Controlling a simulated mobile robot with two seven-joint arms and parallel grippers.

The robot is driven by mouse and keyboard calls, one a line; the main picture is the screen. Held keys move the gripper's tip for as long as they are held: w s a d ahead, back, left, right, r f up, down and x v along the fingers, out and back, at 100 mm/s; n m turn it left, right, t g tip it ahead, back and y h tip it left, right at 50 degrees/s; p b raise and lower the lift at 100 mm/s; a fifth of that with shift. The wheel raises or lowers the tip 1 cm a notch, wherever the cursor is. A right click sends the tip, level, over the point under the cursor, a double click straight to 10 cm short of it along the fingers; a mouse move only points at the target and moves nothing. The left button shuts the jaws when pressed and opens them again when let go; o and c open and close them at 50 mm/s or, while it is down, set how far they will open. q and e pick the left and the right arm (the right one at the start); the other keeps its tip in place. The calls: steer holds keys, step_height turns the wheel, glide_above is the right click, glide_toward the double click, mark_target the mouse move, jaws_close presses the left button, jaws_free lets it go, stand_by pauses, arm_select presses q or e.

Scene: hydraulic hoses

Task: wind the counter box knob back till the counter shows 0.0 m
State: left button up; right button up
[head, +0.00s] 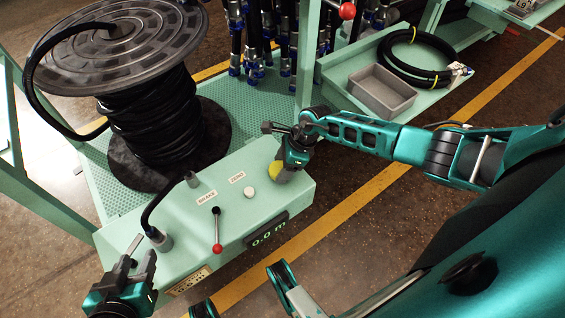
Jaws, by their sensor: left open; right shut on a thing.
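The counter box (215,245) is a pale green box at the front of the stand. Its dark display (267,231) reads 0.0 m in green digits. A yellow knob (286,174) is on the box top near the right end, partly hidden by my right gripper (290,163), which is shut on it from above. My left gripper (136,262) is open and empty, at the box's front left corner, low in the picture.
On the box are a red-tipped brake lever (217,232), a white zero button (249,193) and a black hose through a grey guide (158,239). A large hose reel (155,120) stands behind. A tray (384,92) with a grey bin and coiled hose is at right.

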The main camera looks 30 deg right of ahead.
steer(key=o, duration=1.1)
steer(key=shift+c, duration=0.2)
steer(key=shift+r, duration=0.2)
steer(key=p+v, duration=0.4)
steer(key=v, duration=0.8)
steer(key=shift+d+r, duration=0.15)
steer(key=shift+r, duration=0.1)
steer(key=shift+s, duration=0.1)
